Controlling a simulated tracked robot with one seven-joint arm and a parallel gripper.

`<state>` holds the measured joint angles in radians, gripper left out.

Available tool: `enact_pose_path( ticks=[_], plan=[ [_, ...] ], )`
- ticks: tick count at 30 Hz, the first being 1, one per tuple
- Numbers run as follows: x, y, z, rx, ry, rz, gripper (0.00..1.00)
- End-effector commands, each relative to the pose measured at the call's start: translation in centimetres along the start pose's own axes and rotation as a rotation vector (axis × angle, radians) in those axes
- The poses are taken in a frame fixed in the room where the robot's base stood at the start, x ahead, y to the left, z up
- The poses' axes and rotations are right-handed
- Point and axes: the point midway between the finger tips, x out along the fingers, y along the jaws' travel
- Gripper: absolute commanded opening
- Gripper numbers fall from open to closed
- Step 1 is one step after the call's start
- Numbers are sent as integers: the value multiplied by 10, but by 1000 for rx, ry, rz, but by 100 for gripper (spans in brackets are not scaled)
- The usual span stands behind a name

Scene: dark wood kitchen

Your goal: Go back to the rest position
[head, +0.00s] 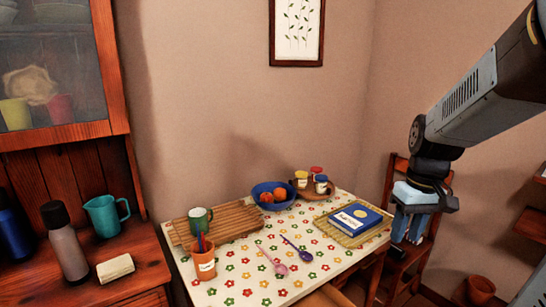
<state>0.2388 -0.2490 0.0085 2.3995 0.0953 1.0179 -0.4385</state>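My gripper (408,232) hangs at the end of my arm at the right of the head view, fingers pointing down. It is in front of the wooden chair (392,180) and just right of the table's right edge. The fingers are small and dark against the chair, so I cannot tell how far apart they are. I see no object clearly held.
A cabinet (75,150) stands left. An orange pot (481,290) sits low right.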

Motion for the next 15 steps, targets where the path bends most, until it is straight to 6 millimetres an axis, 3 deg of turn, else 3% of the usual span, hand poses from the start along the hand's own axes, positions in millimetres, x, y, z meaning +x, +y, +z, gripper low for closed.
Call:
enact_pose_path(
  ticks=[15],
  plan=[
    [-70,-56,42,91,354,120,37]
  ],
)
